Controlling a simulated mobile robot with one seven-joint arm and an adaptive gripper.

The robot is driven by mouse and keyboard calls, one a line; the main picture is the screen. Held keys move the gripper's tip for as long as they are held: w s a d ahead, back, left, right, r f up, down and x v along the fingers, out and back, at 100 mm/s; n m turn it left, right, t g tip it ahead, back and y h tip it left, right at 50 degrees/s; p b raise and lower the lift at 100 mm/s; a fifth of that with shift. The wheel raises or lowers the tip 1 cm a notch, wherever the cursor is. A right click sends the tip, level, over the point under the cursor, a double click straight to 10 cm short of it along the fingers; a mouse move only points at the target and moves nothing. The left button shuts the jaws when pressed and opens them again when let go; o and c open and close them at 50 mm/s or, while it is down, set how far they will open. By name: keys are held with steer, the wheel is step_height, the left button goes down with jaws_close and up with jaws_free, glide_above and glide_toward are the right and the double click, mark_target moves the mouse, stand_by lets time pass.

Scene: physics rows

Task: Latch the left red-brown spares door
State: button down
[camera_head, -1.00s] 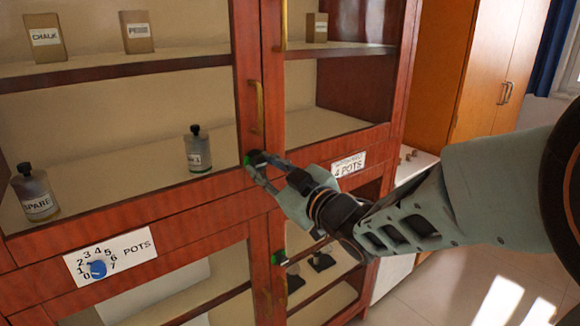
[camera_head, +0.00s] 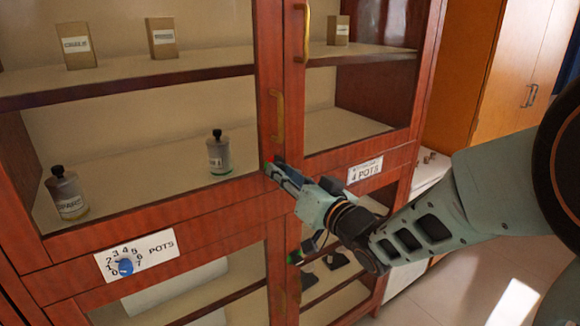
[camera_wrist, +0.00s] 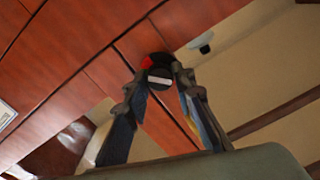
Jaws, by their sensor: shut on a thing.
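The left red-brown spares door (camera_head: 266,75) is the upper left glazed door of the cabinet, with a brass handle (camera_head: 279,115). It looks flush with its frame. At its lower right corner my gripper (camera_head: 274,170) is shut on a small dark latch knob. In the wrist view the knob (camera_wrist: 158,72) is a black disc with a white bar and a red mark beside it, between the two fingertips. The fingers hide most of the knob in the head view, so its turn is hard to read there.
Behind the glass stand a bottle (camera_head: 218,155), another labelled bottle (camera_head: 67,196) and boxes. A dial plate marked POTS (camera_head: 137,256) is below left, and a 4 POTS label (camera_head: 364,171) to the right. The right upper door has a brass handle (camera_head: 302,32). Open floor lies right.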

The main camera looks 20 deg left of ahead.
steer(key=m+p, duration=0.1)
steer(key=m, duration=0.1)
steer(key=m+p, duration=0.2)
steer(key=m, duration=0.1)
steer(key=shift+r+m, duration=0.2)
steer(key=shift+m, duration=0.1)
steer(key=shift+f+m+p, duration=0.1)
steer(key=shift+m+p, duration=0.95)
steer(key=shift+m, duration=0.45)
steer(key=c, duration=1.6)
jaws_free()
steer(key=shift+f, duration=0.1)
steer(key=v, duration=0.7)
steer(key=shift+s+d, duration=0.15)
steer(key=shift+d, duration=0.05)
